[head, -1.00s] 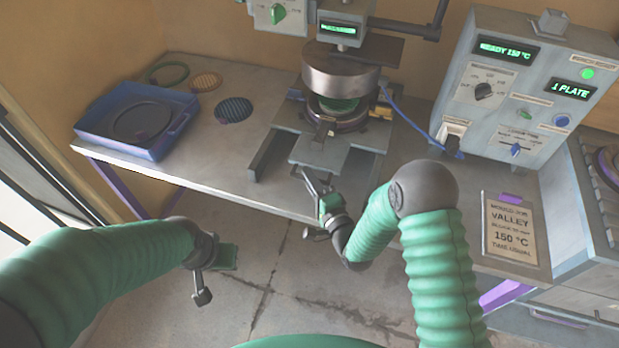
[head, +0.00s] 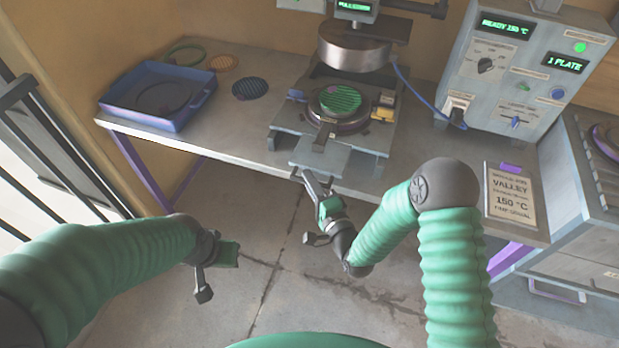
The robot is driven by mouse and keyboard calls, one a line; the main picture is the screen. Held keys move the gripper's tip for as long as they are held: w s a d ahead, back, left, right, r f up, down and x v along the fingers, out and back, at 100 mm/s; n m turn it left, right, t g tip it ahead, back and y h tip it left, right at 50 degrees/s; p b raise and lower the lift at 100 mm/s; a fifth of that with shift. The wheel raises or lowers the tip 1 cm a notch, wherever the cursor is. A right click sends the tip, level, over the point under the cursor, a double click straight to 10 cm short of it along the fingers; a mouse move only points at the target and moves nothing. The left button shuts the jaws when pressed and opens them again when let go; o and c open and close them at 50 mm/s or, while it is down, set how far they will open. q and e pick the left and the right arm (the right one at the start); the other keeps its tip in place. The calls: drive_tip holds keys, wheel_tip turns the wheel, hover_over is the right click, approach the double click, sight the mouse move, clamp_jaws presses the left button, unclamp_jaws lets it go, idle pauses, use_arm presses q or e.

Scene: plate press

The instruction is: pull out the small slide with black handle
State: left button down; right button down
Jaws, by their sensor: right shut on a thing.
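The small slide (head: 322,157) is a flat grey plate at the front of the press, jutting toward me past the table's front edge. A round dark mould (head: 338,122) with a green ribbed disc (head: 341,99) sits behind it, clear of the press head above. My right gripper (head: 304,176) is at the slide's front edge, shut on what looks like the black handle, which its fingers mostly hide. My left gripper (head: 232,254) hangs over the floor, away from the table, touching nothing; its fingers are too unclear to read.
The press head (head: 354,48) stands raised behind the mould. A control box (head: 518,85) and a sign (head: 511,200) are on the right. The floor in front is open.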

drive_tip(key=shift+w+d+f, duration=0.15)
drive_tip(key=shift+d+f, duration=0.1)
drive_tip(key=c, duration=1.7)
unclamp_jaws()
drive_tip(key=shift+a, duration=0.2)
drive_tip(key=shift+o, duration=1.1)
use_arm(q)
drive_tip(key=shift+w+d, duration=0.25)
drive_tip(key=shift+w, duration=0.05)
use_arm(e)
drive_tip(key=shift+d+r, duration=0.1)
